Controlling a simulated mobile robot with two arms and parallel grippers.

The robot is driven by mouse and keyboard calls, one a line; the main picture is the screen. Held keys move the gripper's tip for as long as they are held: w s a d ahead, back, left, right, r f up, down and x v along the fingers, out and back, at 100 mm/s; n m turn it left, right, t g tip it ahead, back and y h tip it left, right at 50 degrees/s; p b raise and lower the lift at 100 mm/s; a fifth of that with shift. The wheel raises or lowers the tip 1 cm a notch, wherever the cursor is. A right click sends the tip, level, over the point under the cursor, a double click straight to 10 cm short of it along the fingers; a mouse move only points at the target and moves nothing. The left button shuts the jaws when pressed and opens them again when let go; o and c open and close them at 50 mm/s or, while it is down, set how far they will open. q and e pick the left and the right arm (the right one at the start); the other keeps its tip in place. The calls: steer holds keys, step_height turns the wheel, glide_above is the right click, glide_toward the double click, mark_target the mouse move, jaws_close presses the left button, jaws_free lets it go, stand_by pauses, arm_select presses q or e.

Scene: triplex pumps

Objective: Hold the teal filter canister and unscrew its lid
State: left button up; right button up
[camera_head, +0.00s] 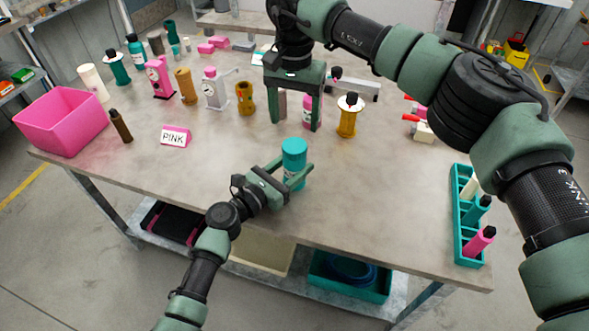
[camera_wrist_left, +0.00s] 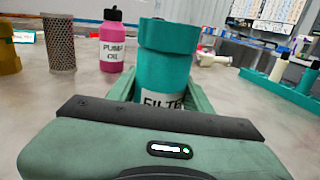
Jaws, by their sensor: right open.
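The teal filter canister (camera_head: 293,172) stands upright near the front edge of the table, with its wider teal lid (camera_head: 294,147) on top. The left wrist view shows the canister (camera_wrist_left: 163,78) close up, with a white label partly hidden by the gripper and the ribbed lid (camera_wrist_left: 168,35) seated on it. My left gripper (camera_head: 291,178) has one finger on each side of the canister body, below the lid, and appears shut on it. My right gripper (camera_head: 294,122) points down, open and empty, above and behind the canister, with its fingers apart.
Behind the canister stand a pink pump oil bottle (camera_wrist_left: 112,42), a mesh cylinder (camera_wrist_left: 60,42) and a gold part (camera_head: 348,118). A teal rack (camera_head: 457,215) with bottles sits at the right edge. A pink bin (camera_head: 62,120) is at left. The table around the canister is clear.

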arm_select(q)
jaws_close()
